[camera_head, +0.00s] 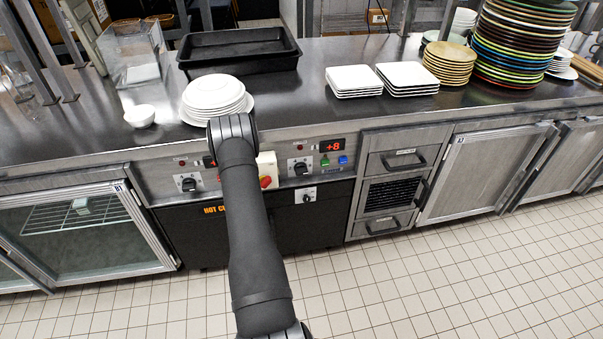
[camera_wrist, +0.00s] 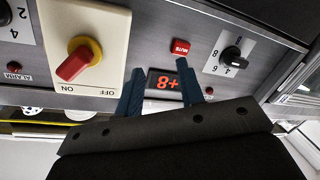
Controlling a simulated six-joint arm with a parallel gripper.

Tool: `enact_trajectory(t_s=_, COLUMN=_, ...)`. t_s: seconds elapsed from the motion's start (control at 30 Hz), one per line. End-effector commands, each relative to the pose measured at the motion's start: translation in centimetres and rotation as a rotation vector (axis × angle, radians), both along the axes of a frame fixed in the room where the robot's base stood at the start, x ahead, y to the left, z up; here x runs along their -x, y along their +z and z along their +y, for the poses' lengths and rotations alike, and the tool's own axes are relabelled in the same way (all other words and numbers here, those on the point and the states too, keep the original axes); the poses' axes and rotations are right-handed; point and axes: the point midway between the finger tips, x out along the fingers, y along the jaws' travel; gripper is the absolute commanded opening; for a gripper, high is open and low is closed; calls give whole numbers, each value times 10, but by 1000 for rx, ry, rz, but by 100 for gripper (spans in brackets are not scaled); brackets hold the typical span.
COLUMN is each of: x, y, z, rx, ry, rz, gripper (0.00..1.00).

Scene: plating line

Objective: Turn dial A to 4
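Two black dials show on the steel control panel in the head view: a left dial (camera_head: 188,184) and a right dial (camera_head: 300,167). I cannot read which is A. The wrist view is upside down. There, one dial (camera_wrist: 232,54) with 4, 6 and 8 around it sits at the right, and another (camera_wrist: 4,12) is cut off at the left edge. Their exact settings are unclear. My gripper (camera_wrist: 161,80) is open and empty, its blue fingers apart in front of a red +8 display (camera_wrist: 164,82). In the head view my arm hides the fingers.
A red rotary switch (camera_wrist: 76,64) on a cream plate is beside the fingers, with a red MUTE button (camera_wrist: 180,47) nearby. A small lower knob (camera_head: 307,197) is under the right dial. White plates (camera_head: 215,97) and a black tray (camera_head: 238,50) stand on the counter above.

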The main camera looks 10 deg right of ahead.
Motion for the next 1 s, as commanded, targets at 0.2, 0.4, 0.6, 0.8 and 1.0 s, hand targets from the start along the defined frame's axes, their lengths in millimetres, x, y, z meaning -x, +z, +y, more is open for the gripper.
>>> enact_trajectory(t_s=0.2, x=11, y=-3, z=-77, rx=-137, ry=-68, rz=-2, gripper=65)
enact_trajectory(t_s=0.4, x=36, y=-4, z=-158, rx=-309, ry=-125, rz=-15, gripper=65)
enact_trajectory(t_s=0.6, x=66, y=-5, z=-217, rx=-460, ry=-163, rz=-35, gripper=65)
enact_trajectory(t_s=0.8, x=80, y=-4, z=-238, rx=-529, ry=-173, rz=-45, gripper=65)
enact_trajectory(t_s=1.0, x=64, y=-4, z=-239, rx=-532, ry=-171, rz=-47, gripper=65)
